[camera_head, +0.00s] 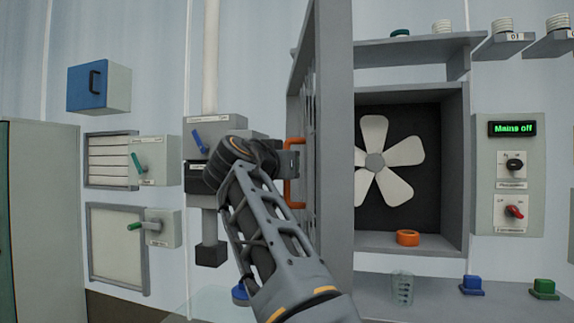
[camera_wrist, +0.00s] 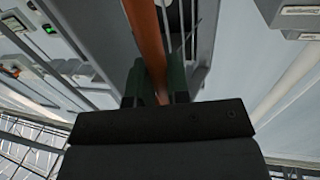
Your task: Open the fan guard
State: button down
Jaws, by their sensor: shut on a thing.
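The fan guard (camera_head: 333,130) is a grey hinged door that stands swung out from its housing, seen nearly edge-on in the head view. An orange handle (camera_head: 295,188) is on its left face. My gripper (camera_head: 288,163) is at that handle. In the wrist view the orange handle bar (camera_wrist: 147,40) runs between the two dark fingers of my gripper (camera_wrist: 157,85), which are shut on it. Behind the guard, the white fan (camera_head: 375,162) shows in the open housing (camera_head: 457,170). The guard hides the housing's left side.
An orange ring (camera_head: 407,238) lies on the housing floor. A panel (camera_head: 535,150) at right reads "Mains off". A clear cup (camera_head: 402,287), a blue block (camera_head: 472,285) and a green block (camera_head: 544,288) stand on the lower ledge. Boxes with levers (camera_head: 152,162) are on the left wall.

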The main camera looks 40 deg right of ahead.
jog(key=shift+w+f, duration=0.1)
jog(key=shift+f, duration=0.15)
jog(key=c, duration=1.4)
grip_release()
jog(key=shift+a, duration=0.1)
jog(key=o, duration=0.3)
jog(key=shift+r, duration=0.2)
jog(key=v, duration=1.4)
jog(key=shift+c, duration=0.4)
